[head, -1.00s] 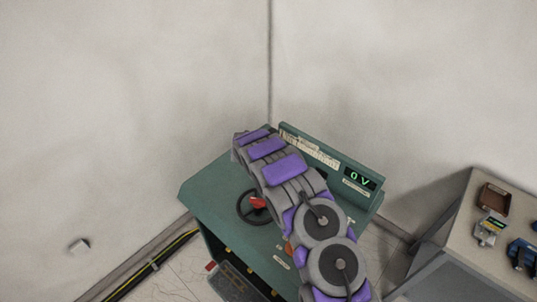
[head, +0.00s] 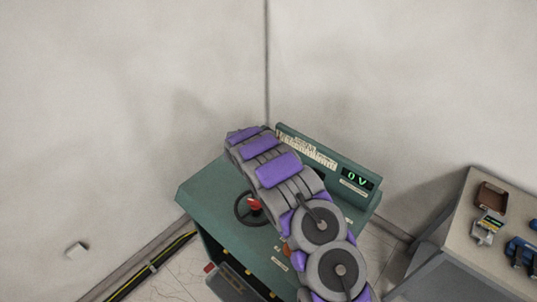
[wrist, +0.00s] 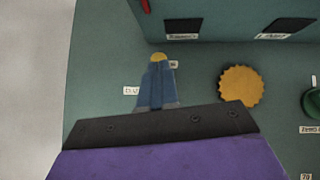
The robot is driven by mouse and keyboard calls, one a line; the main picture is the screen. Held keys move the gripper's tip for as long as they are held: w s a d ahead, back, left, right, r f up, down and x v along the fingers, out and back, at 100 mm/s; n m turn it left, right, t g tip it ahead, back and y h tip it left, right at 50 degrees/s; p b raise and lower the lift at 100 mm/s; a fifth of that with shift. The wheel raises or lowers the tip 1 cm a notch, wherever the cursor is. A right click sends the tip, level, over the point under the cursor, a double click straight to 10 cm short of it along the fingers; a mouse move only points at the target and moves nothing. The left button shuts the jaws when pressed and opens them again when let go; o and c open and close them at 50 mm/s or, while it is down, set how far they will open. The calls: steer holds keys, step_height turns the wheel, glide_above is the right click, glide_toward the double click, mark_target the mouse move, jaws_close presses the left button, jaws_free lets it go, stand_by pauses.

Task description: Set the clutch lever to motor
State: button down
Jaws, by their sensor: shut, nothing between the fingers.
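My gripper (wrist: 157,88) shows in the wrist view as blue fingers held together, with nothing seen between them. A small yellow rounded piece (wrist: 159,56) shows just beyond the fingertips; I cannot tell whether they touch it or whether it belongs to the clutch lever. Small white labels lie beside the fingers, one at the left (wrist: 131,90), too small to read surely. In the head view my arm reaches over the green console (head: 205,190) and hides part of its top and my gripper. No lever is clearly identifiable as the clutch lever.
A black handwheel (head: 239,211) with a red part (head: 255,204) sits left of my arm. The console display (head: 358,178) reads 0 V. A scalloped yellow knob (wrist: 241,87) and a green round part (wrist: 313,103) lie right of my fingers. A side table (head: 455,230) stands right.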

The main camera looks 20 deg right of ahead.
steer(key=v, duration=1.5)
steer(key=shift+a+f, duration=0.25)
